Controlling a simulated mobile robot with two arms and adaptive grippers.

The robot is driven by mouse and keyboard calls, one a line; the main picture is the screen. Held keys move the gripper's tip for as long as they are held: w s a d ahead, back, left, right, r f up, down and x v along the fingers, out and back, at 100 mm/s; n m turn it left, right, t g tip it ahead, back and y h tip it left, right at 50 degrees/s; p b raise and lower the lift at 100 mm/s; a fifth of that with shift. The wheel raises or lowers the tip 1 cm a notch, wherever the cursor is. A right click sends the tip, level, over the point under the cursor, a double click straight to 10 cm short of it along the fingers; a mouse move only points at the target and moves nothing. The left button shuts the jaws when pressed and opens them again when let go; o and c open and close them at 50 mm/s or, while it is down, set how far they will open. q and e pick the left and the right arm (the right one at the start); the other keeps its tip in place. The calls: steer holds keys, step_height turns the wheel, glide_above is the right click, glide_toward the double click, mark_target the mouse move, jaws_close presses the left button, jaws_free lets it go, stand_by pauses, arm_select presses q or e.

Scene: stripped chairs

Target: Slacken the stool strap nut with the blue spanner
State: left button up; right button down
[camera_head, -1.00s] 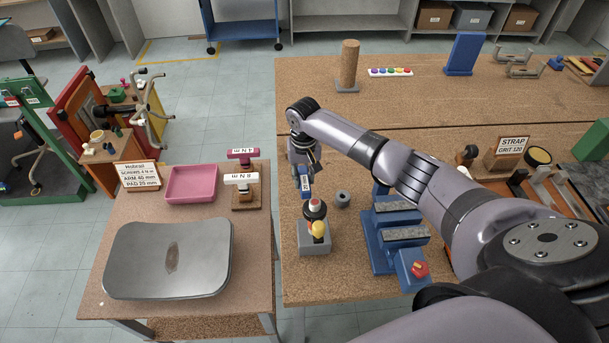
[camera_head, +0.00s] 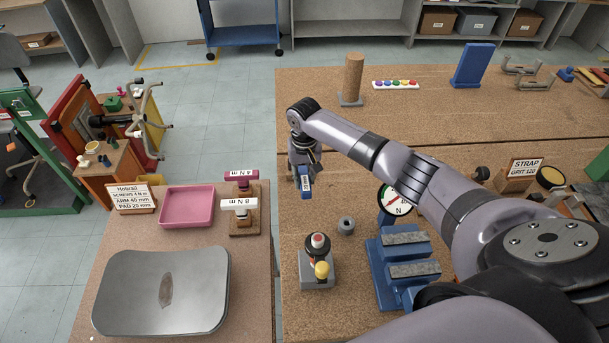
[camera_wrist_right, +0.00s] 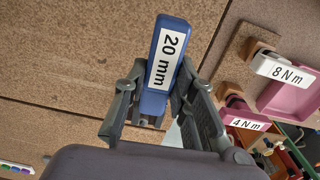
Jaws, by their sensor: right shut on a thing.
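My right gripper (camera_head: 304,172) is shut on a blue bar (camera_head: 306,186) with a white label, held over the left part of the bench. In the right wrist view the bar (camera_wrist_right: 154,98) sits between the fingers (camera_wrist_right: 152,118) and its label reads "20 mm". Its working end is not clear, so I cannot tell if it is the spanner. A grey ring-like piece (camera_head: 346,226) stands nearer on the bench, apart from the gripper. I cannot make out a strap nut. My left gripper is not in view.
The left table has a pink tray (camera_head: 187,224), a grey pan (camera_head: 130,305) and torque-labelled tools (camera_head: 241,180).

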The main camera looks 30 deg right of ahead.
steer(key=shift+w+d+f, duration=0.1)
steer(key=shift+w, duration=0.05)
steer(key=f+b, duration=0.2)
steer(key=w+f+b, duration=0.1)
steer(key=shift+d+f, duration=0.25)
steer(key=shift+f, duration=0.05)
steer(key=shift+w+f+b, duration=0.1)
steer(key=shift+f+b, duration=0.15)
steer(key=shift+b, duration=0.1)
steer(key=shift+w+f+b, duration=0.15)
steer(key=shift+f+b, duration=0.15)
steer(key=shift+f, duration=0.1)
steer(key=shift+d+f, duration=0.1)
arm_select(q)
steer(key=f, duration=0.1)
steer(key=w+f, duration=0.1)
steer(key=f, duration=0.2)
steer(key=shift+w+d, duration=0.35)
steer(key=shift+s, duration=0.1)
arm_select(e)
steer(key=shift+w+d, duration=0.1)
steer(key=shift+w, duration=0.15)
arm_select(q)
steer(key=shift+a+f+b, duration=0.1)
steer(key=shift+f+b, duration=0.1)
steer(key=shift+b, duration=0.1)
arm_select(e)
steer(key=shift+w+d, duration=0.1)
steer(key=shift+w, duration=0.05)
